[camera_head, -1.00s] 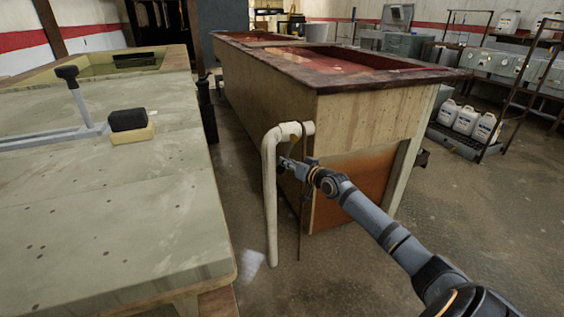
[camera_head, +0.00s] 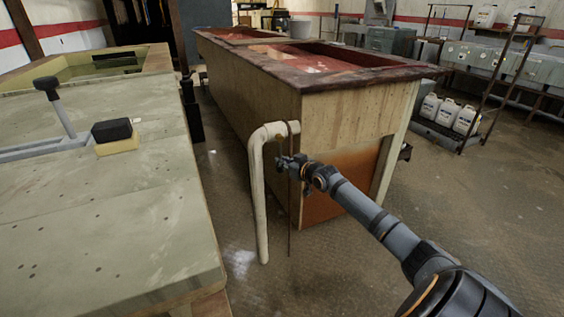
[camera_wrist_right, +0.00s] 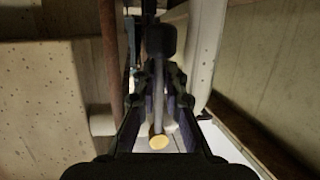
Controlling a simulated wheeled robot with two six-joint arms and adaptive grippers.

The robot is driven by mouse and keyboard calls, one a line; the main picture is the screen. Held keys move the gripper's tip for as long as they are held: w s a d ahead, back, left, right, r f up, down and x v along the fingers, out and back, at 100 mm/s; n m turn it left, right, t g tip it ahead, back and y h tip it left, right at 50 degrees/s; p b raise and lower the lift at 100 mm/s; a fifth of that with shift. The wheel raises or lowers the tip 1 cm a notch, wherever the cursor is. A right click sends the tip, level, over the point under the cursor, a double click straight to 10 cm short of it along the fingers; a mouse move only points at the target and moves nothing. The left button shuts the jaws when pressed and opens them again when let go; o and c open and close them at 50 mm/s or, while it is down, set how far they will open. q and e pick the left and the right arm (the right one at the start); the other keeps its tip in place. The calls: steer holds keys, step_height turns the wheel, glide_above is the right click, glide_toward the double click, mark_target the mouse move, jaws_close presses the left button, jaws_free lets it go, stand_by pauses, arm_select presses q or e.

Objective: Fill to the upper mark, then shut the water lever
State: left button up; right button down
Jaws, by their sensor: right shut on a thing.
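My right gripper (camera_head: 282,161) is beside the white pipe (camera_head: 258,190) at the near end of a long wooden tank (camera_head: 345,110). In the right wrist view, my right gripper (camera_wrist_right: 160,85) is shut around a lever, a grey rod (camera_wrist_right: 157,105) with a black grip (camera_wrist_right: 161,40) at the far end and a brass-coloured round end (camera_wrist_right: 158,142) near the palm. The lever is mostly hidden by my gripper in the head view. The tank's inside looks reddish; I cannot make out a water level or an upper mark. My left gripper is not in view.
A thin rusty rod (camera_head: 290,215) stands close by my right wrist. A pale table (camera_head: 110,210) on the left bears a black-and-yellow block (camera_head: 114,137) and a grey black-topped handle (camera_head: 60,105). A rack with white jugs (camera_head: 448,112) stands at right. Floor between is open.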

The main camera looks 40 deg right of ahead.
mark_target(283, 138)
steer(key=shift+d, duration=0.1)
steer(key=c, duration=1.4)
jaws_free()
steer(key=shift+s, duration=0.1)
step_height(283, 138, up, 10)
steer(key=shift+r, duration=0.1)
